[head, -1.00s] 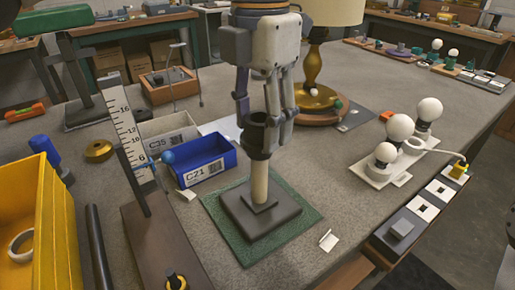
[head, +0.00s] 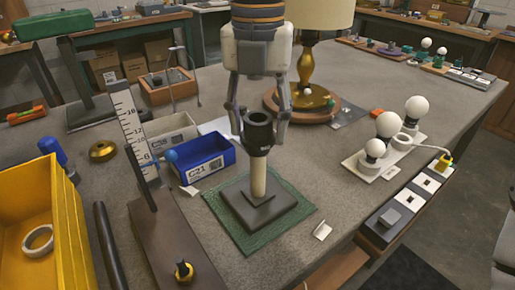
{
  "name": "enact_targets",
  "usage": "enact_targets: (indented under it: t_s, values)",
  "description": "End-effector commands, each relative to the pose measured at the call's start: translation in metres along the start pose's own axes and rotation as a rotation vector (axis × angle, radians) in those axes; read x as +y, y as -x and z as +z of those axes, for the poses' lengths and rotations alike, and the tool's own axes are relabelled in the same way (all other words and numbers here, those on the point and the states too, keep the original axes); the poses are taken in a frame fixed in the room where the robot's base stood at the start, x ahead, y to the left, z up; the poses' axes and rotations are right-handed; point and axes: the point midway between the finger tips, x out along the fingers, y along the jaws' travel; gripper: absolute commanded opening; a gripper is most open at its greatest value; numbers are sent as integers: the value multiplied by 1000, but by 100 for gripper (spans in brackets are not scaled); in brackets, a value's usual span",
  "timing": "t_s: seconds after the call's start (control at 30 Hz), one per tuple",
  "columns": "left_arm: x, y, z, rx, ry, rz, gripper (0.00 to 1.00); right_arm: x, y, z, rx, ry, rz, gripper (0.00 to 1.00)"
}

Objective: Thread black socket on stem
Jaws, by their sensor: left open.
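The black socket (head: 258,136) stands upright on top of the pale stem (head: 258,178). The stem rises from a dark square base (head: 263,208) on a green mat (head: 238,234). How far the socket is threaded down cannot be told. My left gripper (head: 258,119) comes down from above, open, with one finger on each side of the socket. Gaps show between the fingers and the socket's upper part. My right gripper is out of view.
Blue (head: 202,158) and grey (head: 168,133) bins and an upright ruler (head: 136,132) stand left of the mat. A lamp with a brass column (head: 305,68) stands behind. White bulbs (head: 388,124) sit on a board at right. A yellow bin (head: 75,235) fills the left front.

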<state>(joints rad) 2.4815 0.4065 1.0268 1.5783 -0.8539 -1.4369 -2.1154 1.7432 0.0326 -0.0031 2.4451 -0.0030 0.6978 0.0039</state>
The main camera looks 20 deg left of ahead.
Motion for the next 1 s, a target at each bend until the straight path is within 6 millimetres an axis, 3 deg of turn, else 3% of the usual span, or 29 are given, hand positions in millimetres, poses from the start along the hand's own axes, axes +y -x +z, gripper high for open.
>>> enact_targets:
  t_s: [0.07,0.27,0.47,0.73,1.0]
  values:
    - [0,0,0,1,-1,0,44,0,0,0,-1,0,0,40]
    - [0,0,0,1,-4,0,0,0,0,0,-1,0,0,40]
    - [0,-2,0,4,-42,1,0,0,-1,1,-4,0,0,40]
    - [0,-4,0,10,-571,1,0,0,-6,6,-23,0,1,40]
    - [0,-4,-1,11,-610,1,0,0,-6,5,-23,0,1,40]
